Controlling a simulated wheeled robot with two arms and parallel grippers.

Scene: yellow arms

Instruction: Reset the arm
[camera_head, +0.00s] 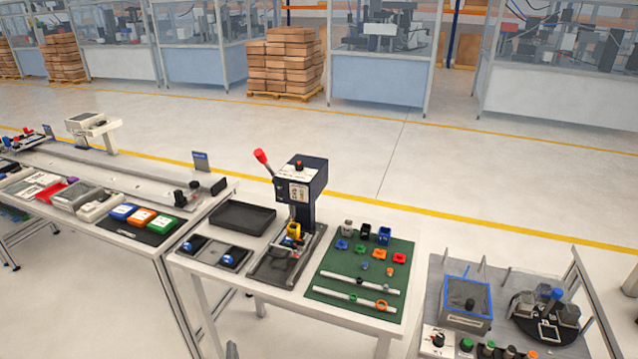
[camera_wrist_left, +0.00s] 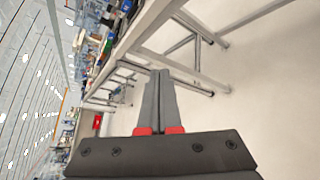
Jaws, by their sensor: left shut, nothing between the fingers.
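My left gripper (camera_wrist_left: 160,78) shows in the left wrist view. Its two grey fingers lie together, shut with nothing between them, with red pads at their base. It is apart from the tables, pointing past a table edge and legs over bare floor. In the head view only a small grey tip, perhaps of this gripper, shows at the bottom edge below the middle table. My right gripper is in neither view.
The middle table carries a lever press (camera_head: 303,190), a black tray (camera_head: 242,217) and a green mat (camera_head: 340,255) with small parts. A left table (camera_head: 135,240) holds coloured boxes. A right table holds a blue-rimmed box (camera_head: 465,300). Open floor (camera_head: 420,165) lies behind.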

